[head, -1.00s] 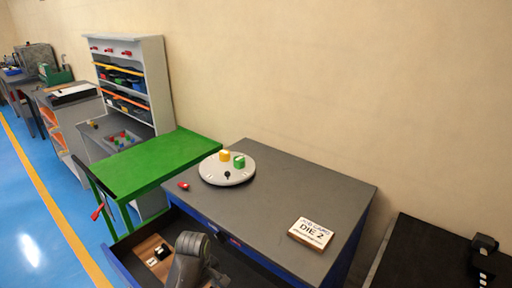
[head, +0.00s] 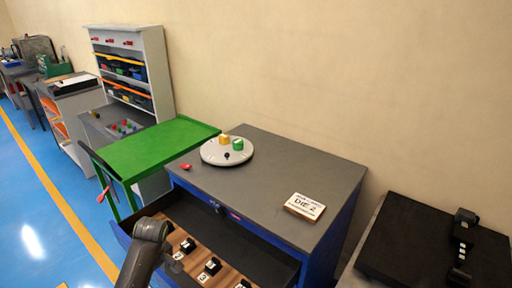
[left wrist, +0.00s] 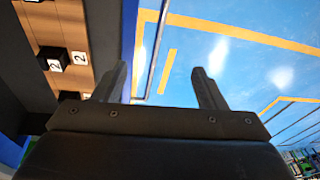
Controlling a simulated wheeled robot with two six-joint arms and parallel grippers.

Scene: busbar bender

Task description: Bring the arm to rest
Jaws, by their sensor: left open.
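My left arm (head: 146,252) comes up from the bottom edge of the head view, over the left side of the open drawer. Its gripper cannot be made out there. In the left wrist view my left gripper (left wrist: 160,84) is open, with nothing between its two fingers. Blue floor with yellow lines lies beyond the fingers. A wooden insert (left wrist: 75,33) with black numbered die blocks (left wrist: 53,59) shows at the left of that view, apart from the fingers. My right gripper is in neither view.
The open drawer (head: 180,209) sticks out of the blue cabinet and holds several die blocks (head: 212,266). On its grey top (head: 283,165) are a round white plate (head: 213,157) and a DIE 2 card (head: 305,206). A green table (head: 150,150) stands left; a black surface (head: 410,250) lies right.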

